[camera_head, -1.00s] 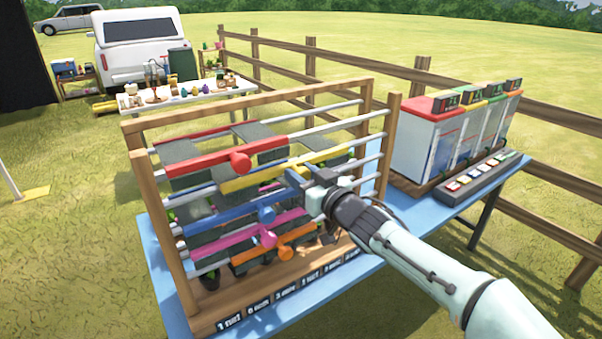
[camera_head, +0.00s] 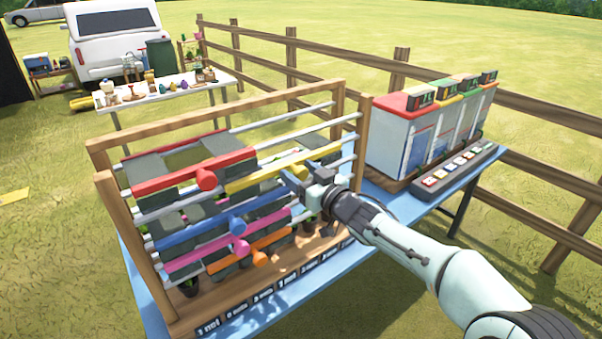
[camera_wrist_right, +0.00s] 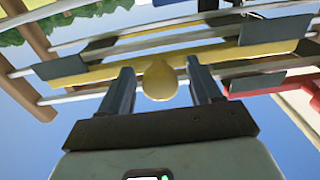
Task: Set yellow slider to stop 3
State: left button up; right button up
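The yellow slider (camera_head: 255,181) is a long bar on a rail of the wooden rack, at the rack's right part, below and right of the red slider (camera_head: 175,180). My right gripper (camera_head: 293,179) is at its front, and hides its knob in the head view. In the right wrist view the round yellow knob (camera_wrist_right: 160,80) sits between the two fingers of the right gripper (camera_wrist_right: 162,88). A narrow gap shows on each side of the knob, so the fingers are open around it. My left gripper is not in view.
Blue (camera_head: 200,236), pink (camera_head: 215,250) and orange (camera_head: 245,252) sliders are on lower rails, close below my right gripper. The rack's right post (camera_head: 362,130) stands right of it. Labelled plates (camera_head: 265,297) line the rack's base. White bins (camera_head: 430,130) stand further right on the blue table.

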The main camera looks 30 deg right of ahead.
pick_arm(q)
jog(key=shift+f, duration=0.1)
pick_arm(e)
jog(key=s+d, duration=0.1)
jog(key=s, duration=1.2)
jog(key=shift+s, duration=0.2)
